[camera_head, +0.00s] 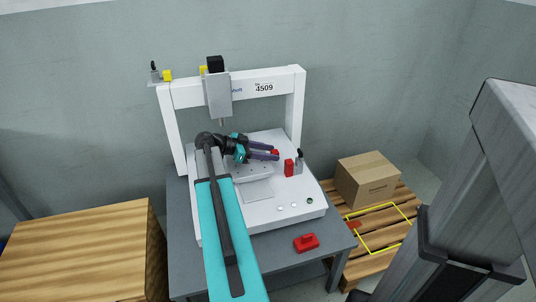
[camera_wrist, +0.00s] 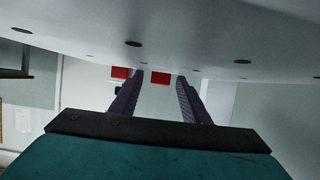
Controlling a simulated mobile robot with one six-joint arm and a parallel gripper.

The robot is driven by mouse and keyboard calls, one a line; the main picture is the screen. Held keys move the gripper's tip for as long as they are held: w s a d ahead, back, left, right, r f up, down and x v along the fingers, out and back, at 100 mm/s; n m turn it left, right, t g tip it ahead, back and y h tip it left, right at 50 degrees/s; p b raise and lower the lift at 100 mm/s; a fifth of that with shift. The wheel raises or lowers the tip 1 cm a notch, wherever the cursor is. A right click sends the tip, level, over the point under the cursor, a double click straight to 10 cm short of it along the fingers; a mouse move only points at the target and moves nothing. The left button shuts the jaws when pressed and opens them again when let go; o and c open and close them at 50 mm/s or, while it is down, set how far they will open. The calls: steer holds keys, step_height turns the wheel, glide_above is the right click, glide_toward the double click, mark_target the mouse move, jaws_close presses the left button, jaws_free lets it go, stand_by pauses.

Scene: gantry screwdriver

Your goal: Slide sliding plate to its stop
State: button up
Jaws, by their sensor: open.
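The sliding plate seems to be the light grey plate with small dark holes (camera_head: 252,172) on the white machine bed; my arm and gripper hide part of it. My gripper (camera_head: 274,151) is low over the bed, behind this plate, with its purple fingers pointing right. The fingers are open and apart. In the wrist view a pale surface with dark holes fills the top, close to the fingers (camera_wrist: 160,78). A red block (camera_wrist: 160,79) shows between the fingertips; I cannot tell how far beyond them it is. I cannot tell whether a finger touches the plate.
A red block (camera_head: 289,168) and a small grey post with a black knob (camera_head: 299,162) stand right of the fingers. The white gantry (camera_head: 296,110) carries a grey screwdriver head (camera_head: 217,97) above. A red part (camera_head: 306,243) lies on the table's front edge. A cardboard box (camera_head: 367,180) stands right.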

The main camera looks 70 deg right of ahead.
jaws_close()
steer(key=shift+s+a+b, duration=0.45)
steer(key=shift+s+a, duration=0.8)
steer(key=shift+a, duration=0.25)
steer(key=shift+s+a+b, duration=0.45)
steer(key=shift+s+a, duration=0.75)
steer(key=shift+a, duration=0.25)
steer(key=shift+c, duration=0.3)
jaws_free()
steer(key=shift+o, duration=0.3)
steer(key=shift+w, duration=0.15)
step_height(320, 180, up, 5)
steer(key=p, duration=0.3)
glide_above(241, 175)
steer(key=shift+w+a+r, duration=0.1)
steer(key=shift+r, duration=0.05)
